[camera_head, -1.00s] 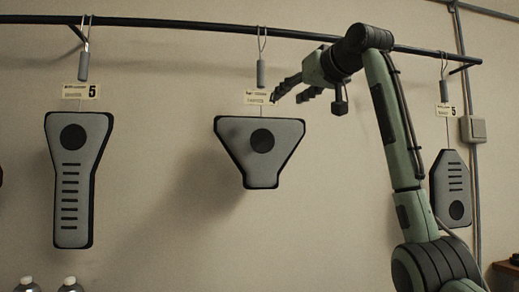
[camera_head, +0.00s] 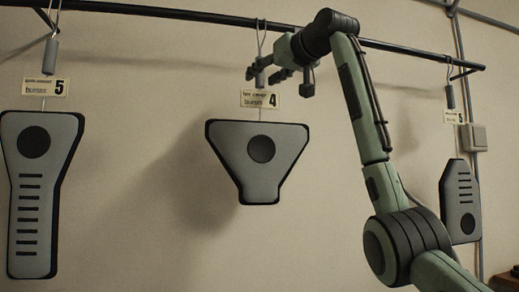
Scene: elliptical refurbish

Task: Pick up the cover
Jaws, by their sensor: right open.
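Three grey covers with black edges hang from a dark rail. The middle cover (camera_head: 258,180) is a wide trapezoid with a dark disc, under a tag (camera_head: 260,99) marked 4. The left cover (camera_head: 42,200) is long with slots, under a tag marked 5. My left gripper is out of view.
The black rail (camera_head: 180,14) runs across the top, just above my right gripper. A grey switch box (camera_head: 474,138) and conduits are on the wall at right. A dark surface edge (camera_head: 503,280) shows at the lower right. The wall between the left and middle covers is clear.

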